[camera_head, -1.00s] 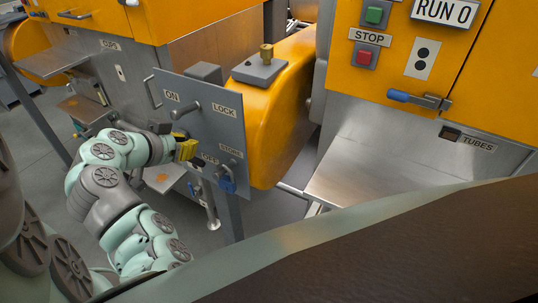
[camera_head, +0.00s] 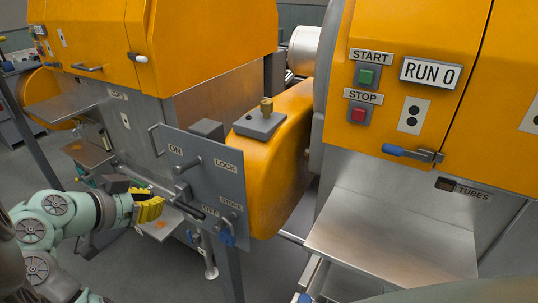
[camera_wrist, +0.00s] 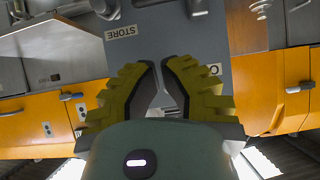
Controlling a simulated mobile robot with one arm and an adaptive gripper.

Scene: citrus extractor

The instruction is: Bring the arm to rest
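My gripper (camera_head: 158,208) has yellow ribbed fingers and is in the lower left of the head view, just left of the grey control panel (camera_head: 222,178). In the wrist view my gripper (camera_wrist: 159,64) shows its two fingers with a narrow gap between their tips and no object clearly held in it. The panel, with its STORE label (camera_wrist: 123,32), lies beyond the fingertips there. The panel also carries ON, LOCK and OFF labels, a lever (camera_head: 187,163) and a blue padlock-like piece (camera_head: 227,236) at its lower edge.
Orange and steel machines stand behind the panel and at the right. An orange rounded housing (camera_head: 287,160) with a brass knob sits beside the panel. A steel shelf (camera_head: 385,240) juts out at the right. Small trays (camera_head: 88,152) stick out at the left, close to my arm.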

